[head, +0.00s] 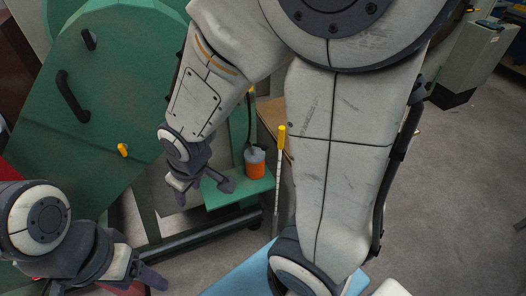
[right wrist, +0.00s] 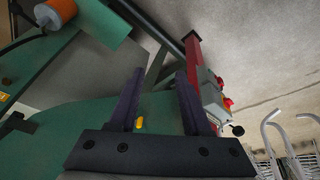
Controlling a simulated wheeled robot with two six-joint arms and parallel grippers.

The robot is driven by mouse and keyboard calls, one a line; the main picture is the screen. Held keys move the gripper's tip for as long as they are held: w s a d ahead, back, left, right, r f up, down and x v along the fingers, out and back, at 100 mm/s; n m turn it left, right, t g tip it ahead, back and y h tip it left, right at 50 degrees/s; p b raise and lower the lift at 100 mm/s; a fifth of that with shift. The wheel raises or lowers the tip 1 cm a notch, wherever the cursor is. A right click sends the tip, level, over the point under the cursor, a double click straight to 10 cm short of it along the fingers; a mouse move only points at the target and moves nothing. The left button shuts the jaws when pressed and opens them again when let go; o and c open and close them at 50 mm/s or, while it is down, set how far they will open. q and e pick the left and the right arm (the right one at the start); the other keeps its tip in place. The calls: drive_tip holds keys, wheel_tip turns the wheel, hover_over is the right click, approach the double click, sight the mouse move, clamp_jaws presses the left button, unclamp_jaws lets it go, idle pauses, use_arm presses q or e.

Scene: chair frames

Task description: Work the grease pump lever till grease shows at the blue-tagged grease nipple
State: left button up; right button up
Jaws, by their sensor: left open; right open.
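A pump-like canister, orange with a grey top (head: 255,163), stands on a green shelf (head: 238,194); it also shows at the top left of the right wrist view (right wrist: 56,12). A pale upright rod with a yellow grip (head: 281,138) stands just right of it; I cannot tell whether it is the pump lever. My right gripper (head: 203,188) is open and empty, left of the canister and apart from it. My left gripper (head: 140,283) is open and empty at the bottom left. I cannot make out a blue tag or grease nipple in either view.
A large green machine panel (head: 100,110) with black handles and a yellow knob (head: 123,150) fills the left. A red post (right wrist: 193,55) with boxes and red buttons shows in the right wrist view. Grey floor (head: 450,190) is clear at right.

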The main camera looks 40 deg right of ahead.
drive_tip(key=w+d+f+m+t+b, duration=0.2)
drive_tip(key=w+d+f, duration=0.6)
drive_tip(key=d, duration=0.2)
drive_tip(key=m+t+h+b, duration=0.4)
drive_tip(key=m+t+b, duration=0.1)
drive_tip(key=m+t, duration=0.15)
approach(266, 149)
drive_tip(key=w+f, duration=0.1)
drive_tip(key=shift+n+t, duration=0.45)
drive_tip(key=shift+t, duration=0.1)
drive_tip(key=b+x, duration=0.1)
drive_tip(key=x, duration=0.7)
drive_tip(key=shift+d+f, duration=0.2)
clamp_jaws()
use_arm(q)
wheel_tip(266, 149, down, 9)
